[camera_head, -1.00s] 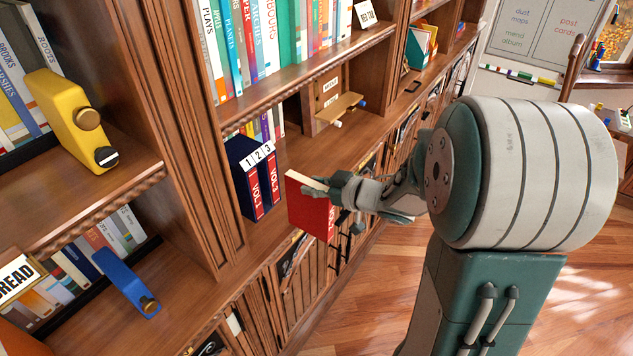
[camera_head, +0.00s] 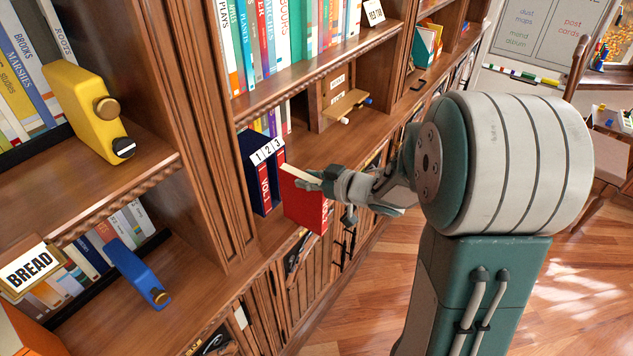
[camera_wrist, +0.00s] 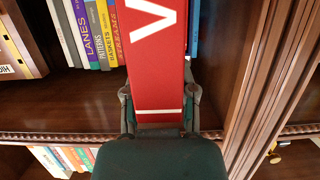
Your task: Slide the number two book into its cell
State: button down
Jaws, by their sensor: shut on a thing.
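A dark blue slipcase (camera_head: 252,165) with a white strip numbered 1, 2, 3 (camera_head: 267,150) stands on the shelf. A red VOL 1 book (camera_head: 264,190) sits in its left cell, and another red spine shows in its right cell, partly hidden. My gripper (camera_head: 318,187) is shut on a red book (camera_head: 305,207), holding it upright just in front of and right of the slipcase. In the wrist view the held book (camera_wrist: 157,70) shows a large white V between my fingers. Whether it touches the slipcase cannot be told.
Shelf boards lie above and below, with a wooden upright (camera_head: 225,130) left of the slipcase. A small wooden stand (camera_head: 343,103) is behind on the same shelf. Yellow (camera_head: 88,110) and blue (camera_head: 137,273) objects stand on the left shelves. The shelf right of the slipcase has free room.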

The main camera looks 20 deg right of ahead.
aim_at(290, 167)
jog(key=shift+w+a, duration=0.25)
jog(key=shift+w, duration=0.8)
jog(key=shift+w+a, duration=0.2)
jog(key=shift+a, duration=0.2)
jog(key=shift+d+r, duration=0.1)
jog(key=shift+d, duration=0.05)
jog(key=shift+w+a, duration=1.05)
jog(key=shift+w, duration=0.3)
dwell(0.8)
jog(key=shift+s, duration=0.15)
jog(key=shift+s+d, duration=0.5)
jog(key=shift+s, duration=0.1)
dwell(0.4)
